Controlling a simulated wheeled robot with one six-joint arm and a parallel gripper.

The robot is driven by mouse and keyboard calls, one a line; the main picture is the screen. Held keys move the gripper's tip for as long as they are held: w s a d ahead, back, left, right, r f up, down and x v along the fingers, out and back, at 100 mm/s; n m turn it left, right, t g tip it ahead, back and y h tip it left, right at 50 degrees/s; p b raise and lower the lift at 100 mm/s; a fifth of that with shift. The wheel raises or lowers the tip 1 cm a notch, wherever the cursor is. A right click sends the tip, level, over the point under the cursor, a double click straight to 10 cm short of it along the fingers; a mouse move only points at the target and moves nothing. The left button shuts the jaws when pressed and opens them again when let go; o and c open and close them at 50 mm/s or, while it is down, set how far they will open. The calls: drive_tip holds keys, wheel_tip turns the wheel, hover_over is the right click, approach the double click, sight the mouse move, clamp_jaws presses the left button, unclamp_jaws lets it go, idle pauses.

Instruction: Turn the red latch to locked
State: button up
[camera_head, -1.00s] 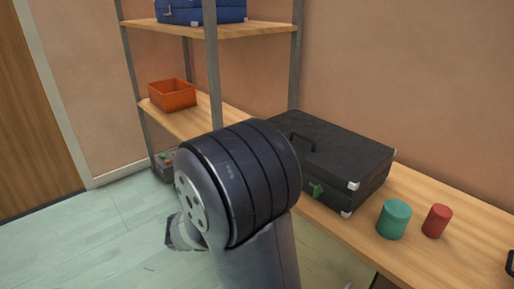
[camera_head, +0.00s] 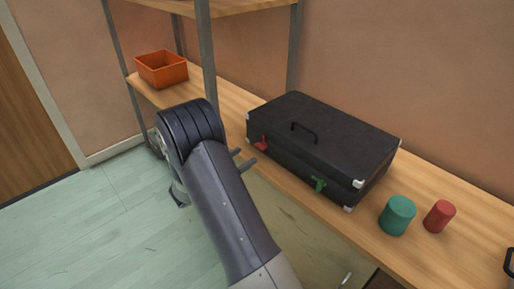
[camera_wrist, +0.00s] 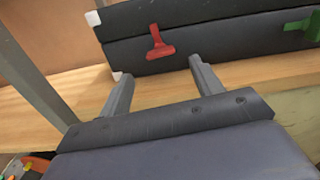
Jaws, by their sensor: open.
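The red latch (camera_head: 261,142) is on the front face of a black case (camera_head: 330,133), near its left end. In the wrist view the red latch (camera_wrist: 158,43) has a narrow stem at the top and a wider bar at the bottom, tilted slightly. A green latch (camera_head: 318,185) sits further right on the same face, and it also shows in the wrist view (camera_wrist: 305,26). My gripper (camera_wrist: 158,78) is open and empty, its two fingers pointing at the case below the red latch, apart from it. In the head view my gripper (camera_head: 243,160) is in front of the case's left end.
The case lies on a wooden bench (camera_head: 446,255). A teal cylinder (camera_head: 397,216) and a red cylinder (camera_head: 439,216) stand to its right. An orange bin (camera_head: 161,70) is on the shelf at left. A metal shelf post (camera_head: 208,60) rises close behind my arm.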

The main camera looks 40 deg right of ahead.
sight(261, 146)
drive_tip(key=d, duration=0.4)
drive_tip(key=w+d, duration=0.1)
drive_tip(key=d, duration=0.1)
drive_tip(key=shift+d, duration=0.4)
drive_tip(key=c, duration=1)
drive_tip(key=shift+f+m+b, duration=0.1)
drive_tip(key=shift+m+b, duration=0.5)
drive_tip(key=shift+b, duration=0.3)
drive_tip(key=shift+s, duration=0.1)
drive_tip(key=o, duration=1)
